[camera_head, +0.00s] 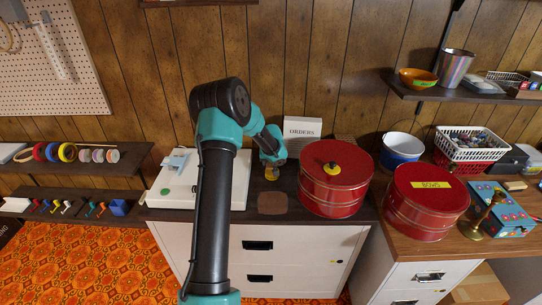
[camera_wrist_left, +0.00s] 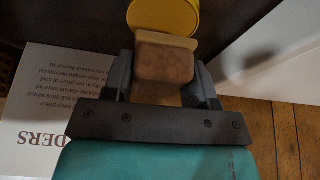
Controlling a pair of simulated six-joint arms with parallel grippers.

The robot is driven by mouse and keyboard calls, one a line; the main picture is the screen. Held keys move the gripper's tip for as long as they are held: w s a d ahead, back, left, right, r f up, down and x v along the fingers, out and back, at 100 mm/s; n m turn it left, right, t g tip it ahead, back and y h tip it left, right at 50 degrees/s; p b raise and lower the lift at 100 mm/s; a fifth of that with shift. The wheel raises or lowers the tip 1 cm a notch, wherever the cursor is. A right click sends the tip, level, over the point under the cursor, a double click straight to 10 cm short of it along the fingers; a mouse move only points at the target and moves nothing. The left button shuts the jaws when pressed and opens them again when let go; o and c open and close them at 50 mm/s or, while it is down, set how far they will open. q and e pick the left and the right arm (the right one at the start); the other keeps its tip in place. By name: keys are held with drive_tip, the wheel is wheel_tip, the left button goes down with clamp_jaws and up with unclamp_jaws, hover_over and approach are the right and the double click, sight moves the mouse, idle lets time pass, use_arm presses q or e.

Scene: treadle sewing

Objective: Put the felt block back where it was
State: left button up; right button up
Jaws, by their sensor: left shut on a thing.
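My left gripper (camera_head: 272,165) is over the dark cabinet top, left of the nearer-left red tin. In the left wrist view its two fingers (camera_wrist_left: 163,80) are closed on the sides of a brown block with a paler edge, which I take to be the felt block (camera_wrist_left: 165,62). A round yellow thing (camera_wrist_left: 165,15) shows just beyond the block; whether they touch I cannot tell. In the head view the block is mostly hidden by the gripper, with a bit of yellow (camera_head: 271,174) below it. My right gripper is not in view.
A flat brown patch (camera_head: 272,203) lies on the cabinet top (camera_head: 232,214) in front of the gripper. A red tin (camera_head: 335,190) stands close on the right, a white board (camera_head: 170,188) on the left.

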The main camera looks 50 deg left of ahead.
use_arm(q)
drive_tip(key=w+a, duration=0.4)
drive_tip(key=a, duration=0.1)
drive_tip(key=w+a+f, duration=0.1)
drive_tip(key=w+a, duration=0.1)
drive_tip(key=w, duration=0.1)
drive_tip(key=shift+a, duration=0.4)
drive_tip(key=shift+f, duration=1.75)
drive_tip(key=shift+f, duration=0.1)
drive_tip(key=o, duration=0.8)
drive_tip(key=shift+o, duration=0.2)
drive_tip(key=shift+s+r, duration=0.1)
drive_tip(key=shift+r, duration=0.35)
drive_tip(key=v, duration=1.1)
drive_tip(key=shift+r, duration=0.15)
